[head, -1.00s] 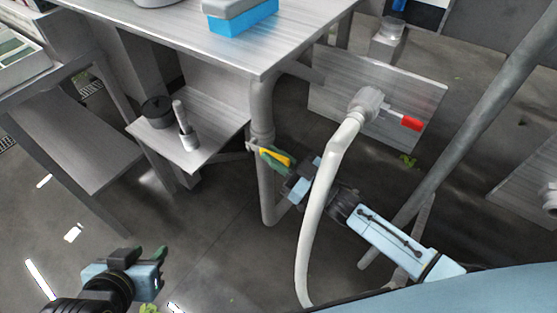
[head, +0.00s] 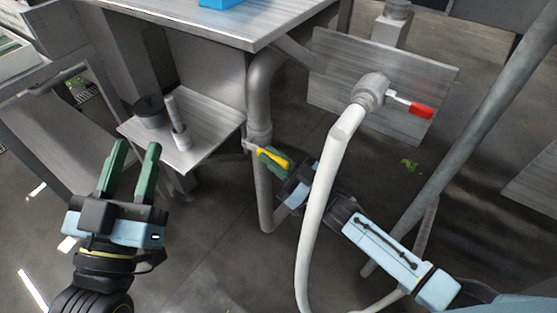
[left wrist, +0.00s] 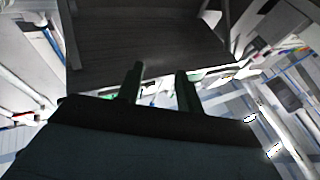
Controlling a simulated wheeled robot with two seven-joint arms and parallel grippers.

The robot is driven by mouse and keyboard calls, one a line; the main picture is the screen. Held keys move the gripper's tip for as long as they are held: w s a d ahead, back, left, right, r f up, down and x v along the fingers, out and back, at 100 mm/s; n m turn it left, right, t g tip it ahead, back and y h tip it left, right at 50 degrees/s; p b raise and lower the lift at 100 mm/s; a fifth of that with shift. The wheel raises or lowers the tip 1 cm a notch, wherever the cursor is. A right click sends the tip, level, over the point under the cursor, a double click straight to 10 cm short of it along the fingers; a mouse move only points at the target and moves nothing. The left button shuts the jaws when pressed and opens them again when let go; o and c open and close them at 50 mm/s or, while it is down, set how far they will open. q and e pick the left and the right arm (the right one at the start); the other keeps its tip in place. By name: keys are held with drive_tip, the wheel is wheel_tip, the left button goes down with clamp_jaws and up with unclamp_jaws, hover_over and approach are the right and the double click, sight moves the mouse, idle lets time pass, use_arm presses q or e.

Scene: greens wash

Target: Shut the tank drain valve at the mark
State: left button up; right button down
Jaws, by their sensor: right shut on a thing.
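The tank drain valve has a yellow handle (head: 274,159) on the grey vertical drain pipe (head: 262,95) under the metal table, in the head view. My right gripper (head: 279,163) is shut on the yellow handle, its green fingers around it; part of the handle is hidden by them. The mark cannot be made out. My left gripper (head: 130,168) is open and empty at the lower left, fingers pointing up, apart from the pipe. Its two fingers also show in the left wrist view (left wrist: 160,88).
A red-handled valve (head: 420,111) sits on a metal panel (head: 330,72) to the right. A white hose (head: 318,215) hangs from it, passing in front of my right arm. A small shelf (head: 215,125) holds a dark round container (head: 150,111) and an upright cylinder (head: 179,136).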

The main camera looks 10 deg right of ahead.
use_arm(q)
drive_tip(key=shift+s+d+r+t+h, duration=0.15)
drive_tip(key=shift+s+r+t+h, duration=0.15)
drive_tip(key=shift+r, duration=0.3)
use_arm(e)
drive_tip(key=c, duration=1.4)
unclamp_jaws()
drive_tip(key=shift+c, duration=0.2)
